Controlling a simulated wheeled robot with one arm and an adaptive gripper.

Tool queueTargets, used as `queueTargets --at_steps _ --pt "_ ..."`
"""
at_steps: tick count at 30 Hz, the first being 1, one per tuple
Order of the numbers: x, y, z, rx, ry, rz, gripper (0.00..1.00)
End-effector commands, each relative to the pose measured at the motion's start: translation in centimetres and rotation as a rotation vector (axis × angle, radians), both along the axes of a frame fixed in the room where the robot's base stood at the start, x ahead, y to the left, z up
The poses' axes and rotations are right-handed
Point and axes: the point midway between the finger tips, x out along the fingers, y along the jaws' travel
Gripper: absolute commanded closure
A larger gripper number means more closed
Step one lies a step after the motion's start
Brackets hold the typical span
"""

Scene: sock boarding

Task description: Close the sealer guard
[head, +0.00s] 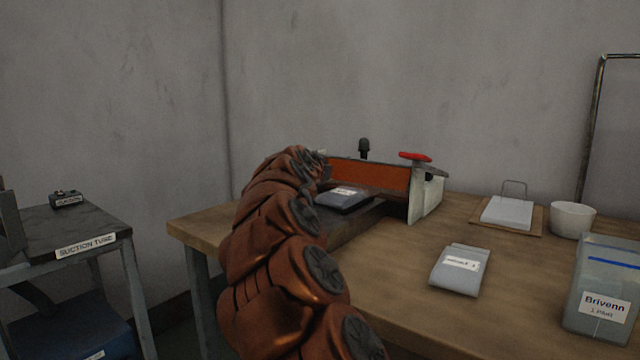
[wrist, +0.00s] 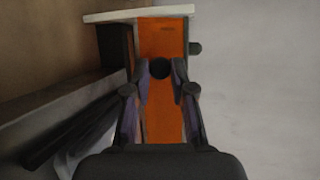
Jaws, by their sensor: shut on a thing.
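The sealer guard (head: 368,175) is an orange panel on the sealer at the back of the workbench. It stands up along the rear of the sealer's dark bed, and a labelled grey packet (head: 343,197) lies in front of it. In the wrist view the orange guard (wrist: 161,38) runs under my gripper (wrist: 160,80). My fingers are closed around a dark round knob (wrist: 160,68) at the guard. In the head view my own arm hides the gripper and the sealer's left end.
A red handle (head: 415,156) tops the sealer's pale end plate (head: 428,198). A grey packet (head: 461,270), a clipboard (head: 507,213), a white bowl (head: 572,220) and a Brivenn bin (head: 604,290) occupy the bench's right. A suction tube cart (head: 75,228) stands left.

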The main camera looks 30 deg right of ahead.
Motion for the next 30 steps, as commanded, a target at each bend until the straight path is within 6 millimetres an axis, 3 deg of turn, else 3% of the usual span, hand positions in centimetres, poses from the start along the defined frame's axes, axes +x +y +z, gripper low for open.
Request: queueTargets --at_steps 1,6,28,29,30 --pt "0.02 0.01 -0.78 -0.017 -0.005 0.0 1.0" --pt "0.01 -0.11 -0.92 -0.06 -0.02 -0.002 1.0" --pt "0.04 -0.23 -0.67 -0.101 -0.035 -0.001 1.0" --pt "0.04 -0.23 -0.67 -0.101 -0.035 -0.001 0.74" --pt "0.04 -0.23 -0.67 -0.101 -0.035 -0.001 0.7"
